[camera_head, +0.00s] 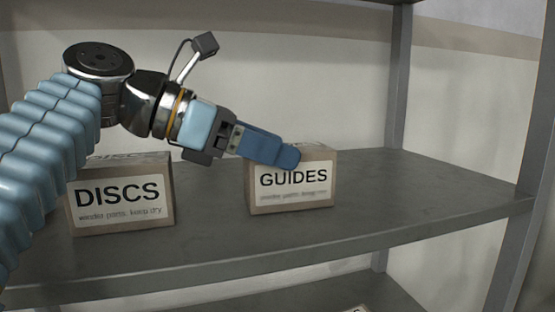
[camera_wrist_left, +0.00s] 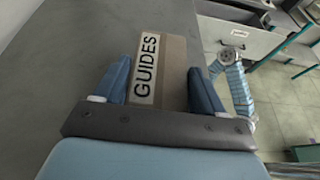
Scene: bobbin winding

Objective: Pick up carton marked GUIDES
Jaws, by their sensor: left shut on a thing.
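The carton marked GUIDES (camera_head: 290,199) is a brown box with a white label, standing upright on the grey shelf (camera_head: 420,190). My left gripper (camera_head: 285,155) reaches over it from the left and is shut on it near its top. In the left wrist view the carton (camera_wrist_left: 172,70) lies between the two blue fingers of my left gripper (camera_wrist_left: 160,88), one on each side. Part of the carton's top is hidden by the finger in the head view. I do not see my right gripper in the head view.
A carton marked DISCS (camera_head: 122,204) stands to the left on the same shelf, partly behind my left arm. The shelf is clear to the right of GUIDES, up to a grey upright post (camera_head: 520,200). A lower shelf (camera_head: 300,300) shows below.

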